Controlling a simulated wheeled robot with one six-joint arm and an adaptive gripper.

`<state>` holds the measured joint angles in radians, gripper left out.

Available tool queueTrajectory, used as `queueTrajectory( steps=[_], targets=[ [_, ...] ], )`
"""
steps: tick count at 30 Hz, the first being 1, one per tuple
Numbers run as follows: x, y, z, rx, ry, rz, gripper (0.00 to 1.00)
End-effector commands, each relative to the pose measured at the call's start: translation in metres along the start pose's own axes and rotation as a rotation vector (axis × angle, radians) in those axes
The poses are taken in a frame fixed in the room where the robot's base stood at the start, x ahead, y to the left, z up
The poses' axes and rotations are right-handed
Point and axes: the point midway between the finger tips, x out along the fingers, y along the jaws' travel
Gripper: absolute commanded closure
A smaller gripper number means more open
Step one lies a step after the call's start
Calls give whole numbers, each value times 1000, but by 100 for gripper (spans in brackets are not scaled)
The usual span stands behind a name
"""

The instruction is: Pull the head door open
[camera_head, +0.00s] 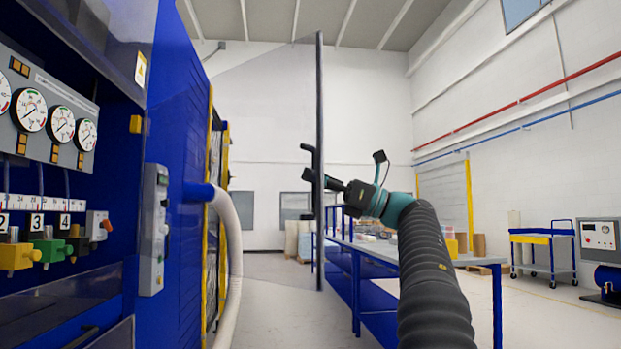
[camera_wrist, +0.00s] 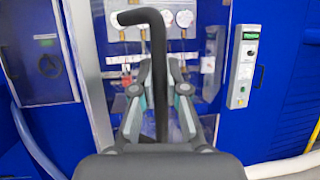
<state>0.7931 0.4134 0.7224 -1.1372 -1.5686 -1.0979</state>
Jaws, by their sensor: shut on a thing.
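The head door (camera_head: 319,95) is a clear pane with a dark upright edge. In the head view it stands out from the blue machine (camera_head: 175,110), well swung away from its front. Its dark handle (camera_head: 307,149) sticks out at the edge, at mid-height. My gripper (camera_head: 333,183) reaches the handle from the right. In the wrist view the black bent handle (camera_wrist: 158,40) runs between the two fingers of my gripper (camera_wrist: 160,72), which are shut on it. The handle's lower end is hidden by the gripper body.
A panel with gauges (camera_head: 60,110) and coloured valves (camera_head: 48,250) is on the machine at left. A white hose (camera_head: 232,260) hangs beside it. A long blue-framed bench (camera_head: 370,252) stands behind my arm. A blue cart (camera_head: 543,240) is farther right. Floor between machine and bench is clear.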

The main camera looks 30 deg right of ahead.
Motion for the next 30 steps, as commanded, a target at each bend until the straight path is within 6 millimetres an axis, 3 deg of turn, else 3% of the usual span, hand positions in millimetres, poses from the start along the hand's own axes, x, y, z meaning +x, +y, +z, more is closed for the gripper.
queueTrajectory(
  steps=[5, 6, 9, 20, 26, 30],
  targets=[
    [1, 1, 1, -2, -2, 1, 100],
    [1, 1, 1, -2, -2, 1, 82],
    [1, 1, 1, -2, -2, 0, 61],
    [-4, 0, 1, -2, -1, -3, 61],
    [-31, -1, 2, -2, -2, -6, 61],
    [-60, -1, 1, -2, -1, -7, 61]
  ],
)
